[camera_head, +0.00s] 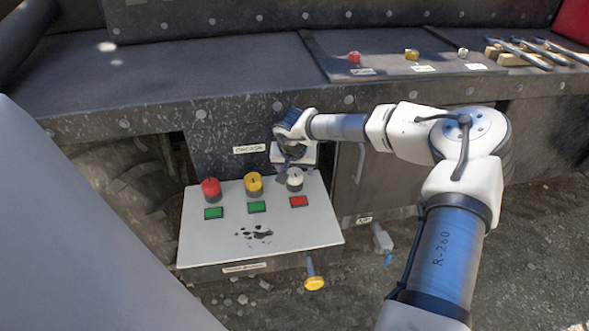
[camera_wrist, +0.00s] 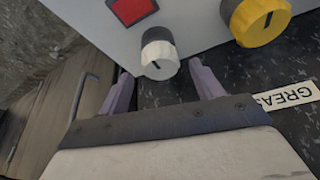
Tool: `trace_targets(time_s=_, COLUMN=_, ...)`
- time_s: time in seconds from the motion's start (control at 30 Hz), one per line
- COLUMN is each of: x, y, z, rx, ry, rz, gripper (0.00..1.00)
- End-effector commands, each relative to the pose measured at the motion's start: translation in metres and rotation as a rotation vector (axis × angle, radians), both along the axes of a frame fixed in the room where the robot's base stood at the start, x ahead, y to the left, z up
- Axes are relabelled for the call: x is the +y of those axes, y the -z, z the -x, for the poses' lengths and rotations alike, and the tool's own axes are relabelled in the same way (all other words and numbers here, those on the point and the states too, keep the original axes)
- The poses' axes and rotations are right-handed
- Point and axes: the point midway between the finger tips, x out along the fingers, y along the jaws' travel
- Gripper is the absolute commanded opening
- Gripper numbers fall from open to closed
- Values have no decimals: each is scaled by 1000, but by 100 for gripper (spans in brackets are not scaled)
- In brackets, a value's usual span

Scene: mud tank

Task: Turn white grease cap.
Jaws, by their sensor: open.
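The white grease cap (camera_head: 295,180) is the right one of three caps on a pale panel (camera_head: 215,245). It has a dark line on its top. In the wrist view the white cap (camera_wrist: 160,58) shows just beyond and between the two purple fingers. My gripper (camera_head: 291,176) is open above and behind the cap in the head view. In the wrist view my gripper (camera_wrist: 158,78) has one finger on each side, with gaps to the cap. I cannot tell whether the fingertips reach down beside it.
A yellow cap (camera_head: 253,185) and a red cap (camera_head: 210,189) stand left of the white one. A red square (camera_head: 299,201) and two green squares lie in front of the caps. A yellow knob (camera_head: 314,283) sticks out below the panel. Tools (camera_head: 535,50) lie on the ledge.

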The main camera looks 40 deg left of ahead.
Motion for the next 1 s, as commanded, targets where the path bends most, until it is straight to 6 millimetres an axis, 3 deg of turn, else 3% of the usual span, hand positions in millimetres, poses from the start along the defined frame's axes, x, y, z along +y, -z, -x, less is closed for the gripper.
trace_targets(time_s=0.2, x=5, y=21, z=-7, rx=2, ry=1, rz=-1, gripper=66)
trace_targets(time_s=0.57, x=6, y=25, z=-9, rx=1, ry=1, rz=-1, gripper=64)
trace_targets(time_s=0.9, x=6, y=25, z=-8, rx=1, ry=1, rz=-1, gripper=21)
trace_targets(time_s=1.0, x=6, y=25, z=-8, rx=1, ry=3, rz=-1, gripper=21)
